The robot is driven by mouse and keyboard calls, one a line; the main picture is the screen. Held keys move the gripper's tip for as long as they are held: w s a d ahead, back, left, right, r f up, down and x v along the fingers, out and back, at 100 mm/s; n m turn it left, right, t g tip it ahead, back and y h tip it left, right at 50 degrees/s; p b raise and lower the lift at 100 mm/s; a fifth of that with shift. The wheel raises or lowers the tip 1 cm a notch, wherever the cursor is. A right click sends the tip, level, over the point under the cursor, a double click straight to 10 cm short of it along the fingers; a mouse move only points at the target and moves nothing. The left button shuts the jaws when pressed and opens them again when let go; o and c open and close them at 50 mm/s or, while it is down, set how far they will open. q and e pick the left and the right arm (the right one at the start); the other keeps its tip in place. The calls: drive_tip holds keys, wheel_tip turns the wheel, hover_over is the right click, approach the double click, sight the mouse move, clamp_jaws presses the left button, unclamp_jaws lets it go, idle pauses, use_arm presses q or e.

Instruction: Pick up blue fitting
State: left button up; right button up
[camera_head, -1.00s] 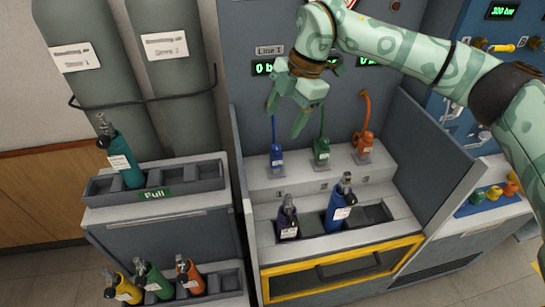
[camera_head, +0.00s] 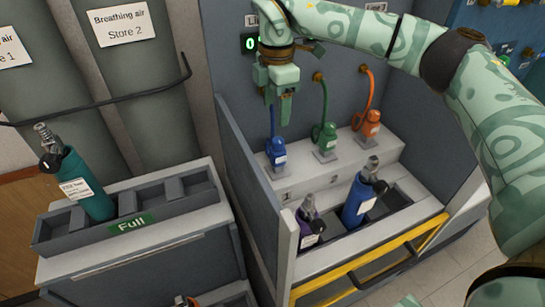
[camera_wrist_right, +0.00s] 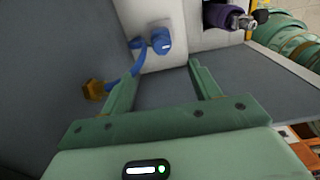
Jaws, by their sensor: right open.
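The blue fitting (camera_head: 275,151) stands on the bench's raised ledge, on the left of the row, with a blue hose running up from it to the back wall. In the right wrist view the blue fitting (camera_wrist_right: 160,41) is beyond the fingertips and left of centre, with its hose bending down to a brass port (camera_wrist_right: 96,90). My right gripper (camera_head: 278,112) points down just above the blue fitting in the head view. Its fingers are apart and empty, also in the right wrist view (camera_wrist_right: 205,75). My left gripper is not in view.
A green fitting (camera_head: 325,138) and an orange fitting (camera_head: 370,124) stand to the right on the ledge. A purple bottle (camera_head: 308,228) and a blue bottle (camera_head: 357,203) stand in the front trough. A grey side panel (camera_head: 247,180) rises at the left. A teal bottle (camera_head: 82,185) is in the "Full" rack.

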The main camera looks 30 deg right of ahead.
sight(278, 149)
wheel_tip(278, 149, down, 8)
drive_tip(key=shift+r+b, duration=0.2)
drive_tip(key=shift+b, duration=0.6)
drive_tip(key=f, duration=0.2)
drive_tip(key=f+b, duration=0.1)
drive_tip(key=f, duration=0.1)
drive_tip(key=f+b, duration=0.1)
drive_tip(key=shift+s+d+f, duration=0.15)
drive_tip(key=shift+d+f, duration=0.1)
drive_tip(key=shift+f, duration=0.15)
drive_tip(key=shift+r, duration=0.15)
drive_tip(key=shift+c, duration=1)
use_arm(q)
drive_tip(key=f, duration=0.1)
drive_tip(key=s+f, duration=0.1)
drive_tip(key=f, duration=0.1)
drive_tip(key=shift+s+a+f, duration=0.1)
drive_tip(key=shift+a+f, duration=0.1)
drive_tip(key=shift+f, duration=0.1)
use_arm(e)
drive_tip(key=c, duration=1)
